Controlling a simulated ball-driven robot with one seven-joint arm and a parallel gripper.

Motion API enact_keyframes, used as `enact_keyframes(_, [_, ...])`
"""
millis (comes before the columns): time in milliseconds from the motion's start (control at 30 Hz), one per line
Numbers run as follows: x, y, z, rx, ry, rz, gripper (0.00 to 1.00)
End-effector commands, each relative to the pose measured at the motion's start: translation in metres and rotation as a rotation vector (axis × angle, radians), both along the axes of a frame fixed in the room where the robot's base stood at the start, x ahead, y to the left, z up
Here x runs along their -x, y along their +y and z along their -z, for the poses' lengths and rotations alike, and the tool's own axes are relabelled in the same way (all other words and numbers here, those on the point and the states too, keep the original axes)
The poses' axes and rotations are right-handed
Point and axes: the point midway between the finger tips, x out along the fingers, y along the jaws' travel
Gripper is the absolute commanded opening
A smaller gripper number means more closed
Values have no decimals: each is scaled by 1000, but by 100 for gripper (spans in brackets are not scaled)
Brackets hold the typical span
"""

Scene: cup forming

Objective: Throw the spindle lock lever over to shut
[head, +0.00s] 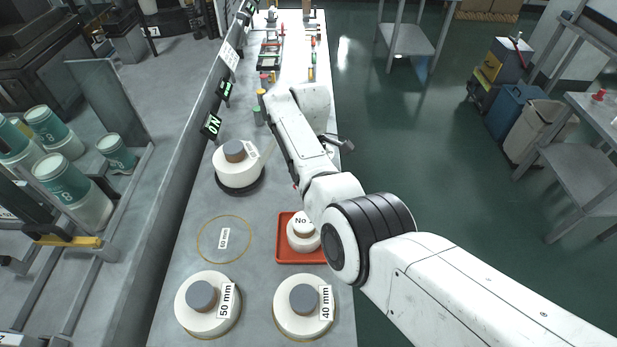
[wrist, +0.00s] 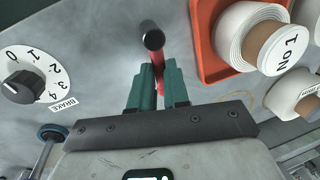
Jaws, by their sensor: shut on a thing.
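In the wrist view the lever (wrist: 153,38) has a dark, round-ended grip and a red part (wrist: 159,76) below it. My gripper (wrist: 157,88) has two green fingers, one on each side of the red part, and is shut on it. The lever stands over the grey bench surface, and its foot is hidden by the fingers. In the head view my white arm reaches over the bench and hides the gripper; I cannot make out the lever there.
A dial marked BRAKE (wrist: 22,86) lies left of the lever. A red tray (head: 283,254) holds a roll labelled No 1. Rolls labelled 50 mm (head: 188,314) and 40 mm (head: 285,318) stand at the front. An empty ring (head: 199,243) marks the 60 mm place. Another roll (head: 237,176) stands behind.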

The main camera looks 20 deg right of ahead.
Motion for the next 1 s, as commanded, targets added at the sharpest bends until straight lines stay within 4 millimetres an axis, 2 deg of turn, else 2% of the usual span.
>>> enact_keyframes(300, [-1,0,-2,-2,-5,-107,0])
enact_keyframes(800, [-2,1,-2,-3,-6,-126,0])
enact_keyframes(833, [-2,1,-2,-2,-7,-127,18])
enact_keyframes(1000, [-1,1,-2,-2,-5,-125,34])
